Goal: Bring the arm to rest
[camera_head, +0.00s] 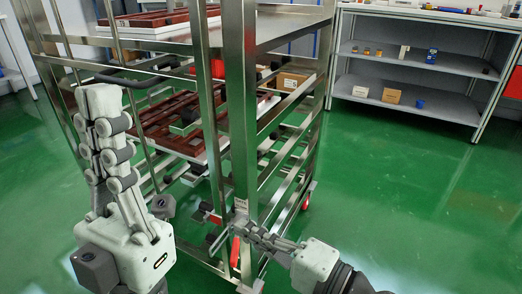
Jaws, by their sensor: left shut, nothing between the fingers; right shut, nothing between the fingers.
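My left gripper (102,98) is on the left side of the view, fingers pointing up. It is shut and empty, in front of the left side of a steel rack trolley (240,110). My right gripper (240,228) is at the lower middle, fingers pointing left. It is shut and empty, close in front of the rack's lower front post. I cannot tell whether it touches the post.
The rack holds dark red trays (165,137) on its levels and a cardboard box (292,80). A black handle bar (135,82) sticks out at its left. A grey shelf unit (425,79) with small boxes stands at the back right. The green floor (400,190) on the right is clear.

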